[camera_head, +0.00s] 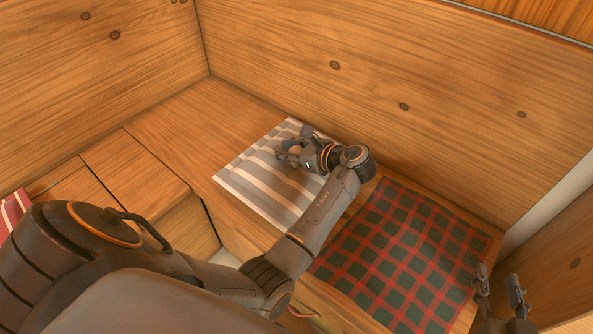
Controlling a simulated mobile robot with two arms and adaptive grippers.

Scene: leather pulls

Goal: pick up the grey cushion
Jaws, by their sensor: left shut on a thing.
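My left gripper (287,152) is over the grey-and-white striped cloth (247,182) on the wooden bench.
A dark green and red checked cloth (405,250) lies right of the striped cloth. Wooden walls (400,70) close off the back and the left. A red striped cloth (14,212) shows at the left edge. The bench top (190,115) left of the striped cloth is bare.

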